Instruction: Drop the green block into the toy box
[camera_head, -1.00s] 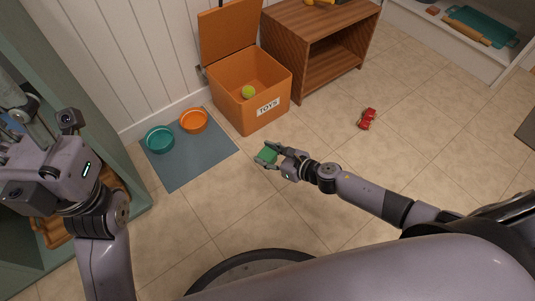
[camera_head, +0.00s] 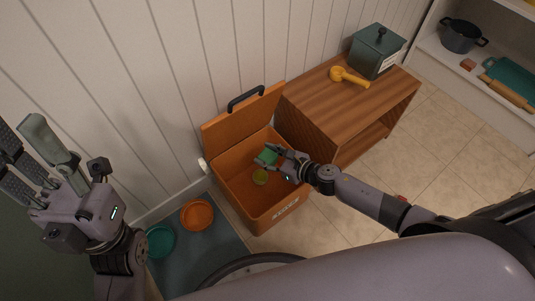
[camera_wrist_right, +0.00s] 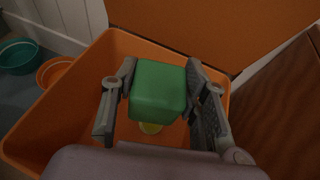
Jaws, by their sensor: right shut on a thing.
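The green block (camera_head: 266,155) is held between the fingers of my right gripper (camera_head: 273,158), which is shut on it. In the right wrist view the green block (camera_wrist_right: 158,91) sits between both fingers, above the open toy box (camera_wrist_right: 72,98). The orange toy box (camera_head: 241,202) has its lid (camera_head: 243,118) raised against the wall. A yellow-green ball (camera_head: 260,177) lies inside the box. My left gripper (camera_head: 42,165) is at the left, away from the box, with its fingers apart and nothing visible between them.
A wooden cabinet (camera_head: 318,100) stands right of the box, with a yellow object (camera_head: 348,77) and a dark green container (camera_head: 377,54) on top. Floor at right is open.

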